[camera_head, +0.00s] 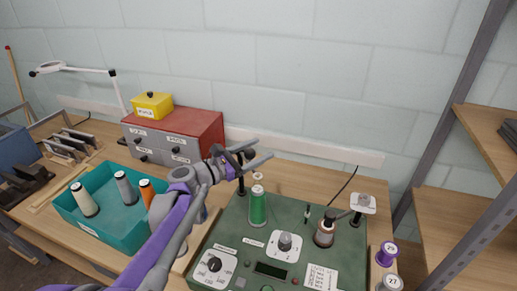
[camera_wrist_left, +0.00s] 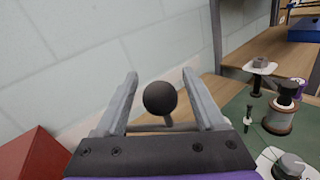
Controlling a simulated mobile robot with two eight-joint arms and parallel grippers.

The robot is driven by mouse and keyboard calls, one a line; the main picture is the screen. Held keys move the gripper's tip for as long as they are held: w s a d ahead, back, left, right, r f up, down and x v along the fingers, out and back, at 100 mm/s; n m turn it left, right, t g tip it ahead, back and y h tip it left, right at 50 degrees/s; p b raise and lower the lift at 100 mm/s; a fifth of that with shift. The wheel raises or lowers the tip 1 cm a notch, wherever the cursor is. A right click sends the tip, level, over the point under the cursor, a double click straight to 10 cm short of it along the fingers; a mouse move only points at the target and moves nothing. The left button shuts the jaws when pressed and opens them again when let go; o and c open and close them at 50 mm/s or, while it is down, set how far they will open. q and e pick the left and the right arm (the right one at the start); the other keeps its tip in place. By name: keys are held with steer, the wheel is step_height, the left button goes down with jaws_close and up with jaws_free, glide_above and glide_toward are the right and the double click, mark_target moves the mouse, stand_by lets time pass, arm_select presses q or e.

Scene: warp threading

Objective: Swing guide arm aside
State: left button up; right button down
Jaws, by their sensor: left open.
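In the head view my left gripper (camera_head: 263,149) is over the back left of the green machine (camera_head: 228,228), its fingers pointing right. A dark post (camera_head: 241,186) stands below it, partly hidden by the gripper. In the left wrist view my left gripper (camera_wrist_left: 160,76) is open. A round black knob (camera_wrist_left: 160,98) on a short stem sits between its fingers, with a gap on each side. A thin dark rod (camera_wrist_left: 150,127) shows behind the stem; I take these for the guide arm. My right gripper is not in view.
A green spool (camera_head: 258,208) and a brown spool (camera_head: 324,232) stand on the machine, with a white-topped post (camera_head: 362,203) at its right. A red cabinet (camera_head: 205,124) is behind my arm. A teal bin (camera_head: 72,217) of spools is left. A purple spool (camera_head: 386,255) is right.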

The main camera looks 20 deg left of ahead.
arm_select(q)
steer(key=shift+w+d, duration=0.1)
steer(key=shift+w, duration=0.1)
jaws_close()
stand_by(0.3)
stand_by(1.1)
